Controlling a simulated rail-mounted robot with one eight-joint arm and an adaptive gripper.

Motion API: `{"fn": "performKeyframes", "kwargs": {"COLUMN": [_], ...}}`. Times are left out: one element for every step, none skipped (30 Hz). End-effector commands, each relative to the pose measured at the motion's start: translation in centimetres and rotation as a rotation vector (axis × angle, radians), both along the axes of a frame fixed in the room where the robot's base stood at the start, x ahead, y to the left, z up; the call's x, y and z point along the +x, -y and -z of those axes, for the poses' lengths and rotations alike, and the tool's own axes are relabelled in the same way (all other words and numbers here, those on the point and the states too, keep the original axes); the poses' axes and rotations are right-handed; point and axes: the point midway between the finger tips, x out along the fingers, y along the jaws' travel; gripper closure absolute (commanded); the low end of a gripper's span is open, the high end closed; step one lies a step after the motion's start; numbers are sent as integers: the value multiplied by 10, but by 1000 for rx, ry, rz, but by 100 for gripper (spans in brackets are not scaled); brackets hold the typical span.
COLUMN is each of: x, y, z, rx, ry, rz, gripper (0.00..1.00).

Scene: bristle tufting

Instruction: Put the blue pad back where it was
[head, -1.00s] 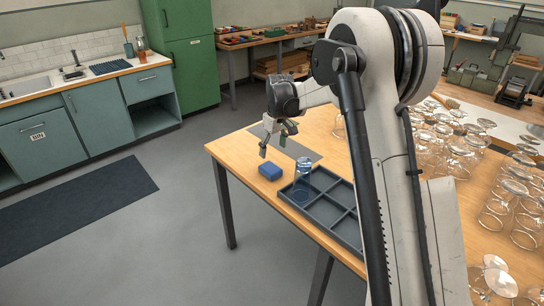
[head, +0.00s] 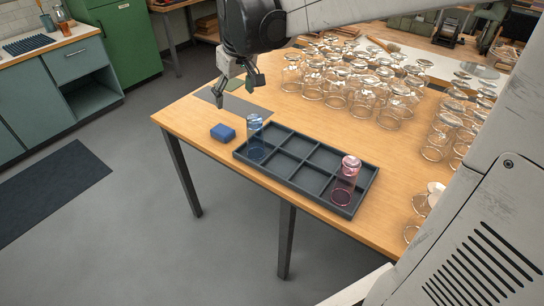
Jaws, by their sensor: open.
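The blue pad (head: 222,133) lies on the wooden table near its left front edge, just left of the dark compartment tray (head: 305,189). My gripper (head: 238,90) is open with nothing between its fingers. It hangs over the grey mat (head: 250,107), behind the blue pad and apart from it.
A blue-tinted glass (head: 255,138) stands in the tray's left end compartment and a pink-tinted glass (head: 347,180) near its right end. Several clear glasses (head: 362,97) crowd the table's back and right. Bare wood (head: 300,115) lies behind the tray.

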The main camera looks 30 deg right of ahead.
Motion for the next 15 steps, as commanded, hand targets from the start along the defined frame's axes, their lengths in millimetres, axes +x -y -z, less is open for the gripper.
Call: {"fn": "performKeyframes", "kwargs": {"x": [-18,-27,-38,-47,-56,-67,-76,-85,-96,-105,-113,-124,-133,-141,-152], "y": [0,-1,-1,-1,-1,-1,-1,-1,-1,-2,-2,-2,-2,-2,-2], "z": [-5,-7,-10,-11,-13,-14,-15,-15,-15,-15,-15,-14,-13,-12,-10], "rx": [3,5,8,11,14,17,19,22,25,29,32,36,40,43,47], "ry": [15,23,35,45,53,65,74,82,95,103,112,124,134,142,154], "rz": [14,22,33,43,51,62,71,78,89,99,105,117,125,133,144], "gripper": [33,33,33,33,33,33,33,33,33,33,33,33,33,33,33]}}
